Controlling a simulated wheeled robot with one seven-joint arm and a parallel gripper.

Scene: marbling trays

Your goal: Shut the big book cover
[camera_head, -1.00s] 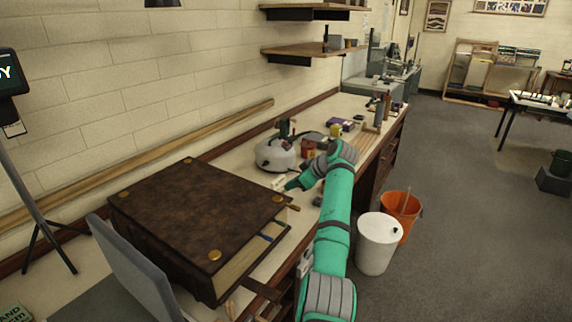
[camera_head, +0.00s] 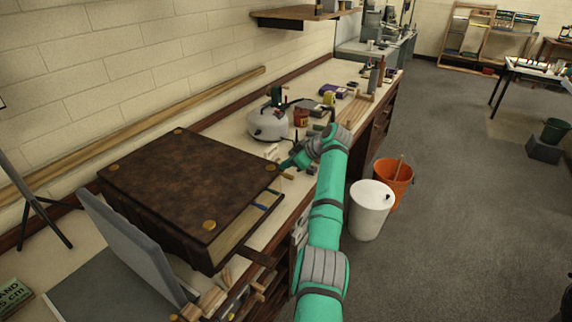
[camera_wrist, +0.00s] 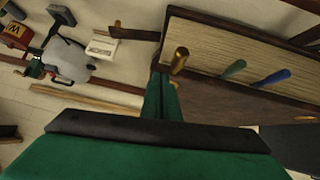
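The big book (camera_head: 185,178) is thick, with a mottled brown cover and brass corner studs. It lies on the bench, its top cover flat over the page block. Its pale page edge (camera_wrist: 235,52) fills the upper right of the wrist view, with blue, green and brass-coloured tabs sticking out. The brown cover edge (camera_wrist: 225,103) runs beside it. My gripper (camera_head: 284,165) is at the book's far right corner. In the wrist view my green fingers (camera_wrist: 160,80) are together, with nothing seen between them, close to the cover's corner. I cannot tell whether they touch it.
A round grey-white pot (camera_head: 268,125) stands on the bench beyond the book. A grey panel (camera_head: 130,245) leans near the book's front. A white bin (camera_head: 370,212) and an orange bucket (camera_head: 393,188) stand on the floor at right. A shelf (camera_head: 305,17) hangs above the bench.

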